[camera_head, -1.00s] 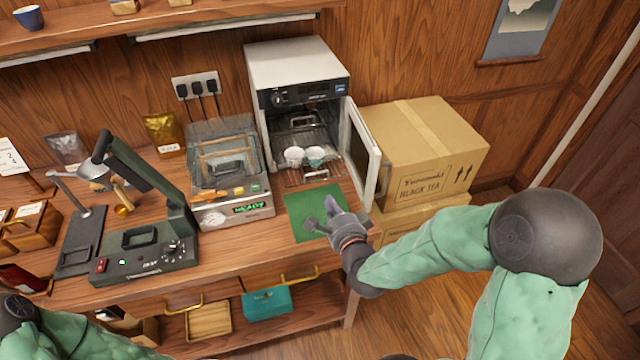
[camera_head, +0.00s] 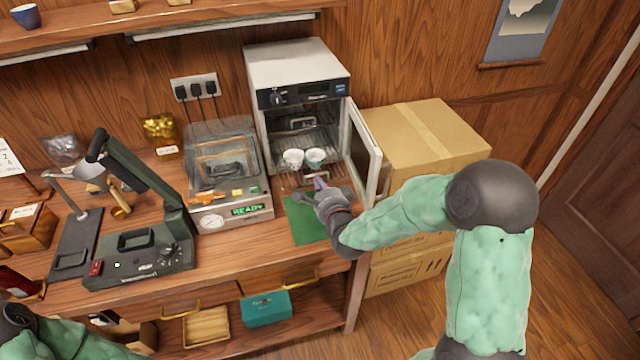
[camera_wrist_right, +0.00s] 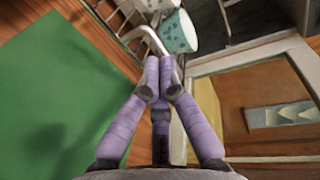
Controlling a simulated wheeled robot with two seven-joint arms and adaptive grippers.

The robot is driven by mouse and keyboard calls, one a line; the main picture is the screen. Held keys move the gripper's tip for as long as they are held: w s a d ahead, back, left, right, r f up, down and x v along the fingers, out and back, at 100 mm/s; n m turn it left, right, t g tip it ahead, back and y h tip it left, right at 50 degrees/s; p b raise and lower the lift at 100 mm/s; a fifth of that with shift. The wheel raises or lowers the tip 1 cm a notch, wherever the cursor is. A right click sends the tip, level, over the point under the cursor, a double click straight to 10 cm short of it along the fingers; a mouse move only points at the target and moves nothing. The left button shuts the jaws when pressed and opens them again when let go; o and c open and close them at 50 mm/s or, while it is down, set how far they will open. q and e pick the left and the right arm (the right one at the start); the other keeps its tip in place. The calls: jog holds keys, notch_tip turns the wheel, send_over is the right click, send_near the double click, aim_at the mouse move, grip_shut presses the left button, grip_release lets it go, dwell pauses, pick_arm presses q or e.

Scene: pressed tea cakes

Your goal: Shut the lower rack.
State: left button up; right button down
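The lower rack (camera_head: 290,183) sticks out of the front of the small white-topped cabinet (camera_head: 297,68), whose glass door (camera_head: 363,155) stands open to the right. Two cups stand on the rack: a white cup (camera_head: 292,158) and a teal-patterned cup (camera_head: 315,158). My right gripper (camera_head: 319,183) is at the rack's front. In the wrist view its purple fingers (camera_wrist_right: 160,72) are together, with their tips at the rack's bent metal handle (camera_wrist_right: 135,34). I cannot tell whether they touch it. My left gripper is out of view; only part of that arm shows at lower left.
An upper rack handle (camera_head: 301,123) shows inside the cabinet. A green mat (camera_head: 301,220) lies before the cabinet. A clear-lidded machine (camera_head: 228,180) stands left of it, and a cardboard box (camera_head: 425,150) stands right, behind the open door.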

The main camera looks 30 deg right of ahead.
aim_at(309, 153)
jog(key=b+x, duration=0.1)
jog(key=x, duration=0.3)
jog(key=r+b+x, duration=0.1)
jog(key=b+x, duration=0.1)
jog(key=x, duration=0.2)
jog(key=r+b+x, duration=0.1)
jog(key=x, duration=0.4)
jog(key=shift+w+d+r+b, duration=0.1)
jog(key=shift+w+b, duration=0.2)
jog(key=shift+w, duration=0.4)
jog(key=shift+w+d+r, duration=0.1)
jog(key=shift+r, duration=0.2)
jog(key=shift+d+r, duration=0.1)
jog(key=shift+r, duration=0.05)
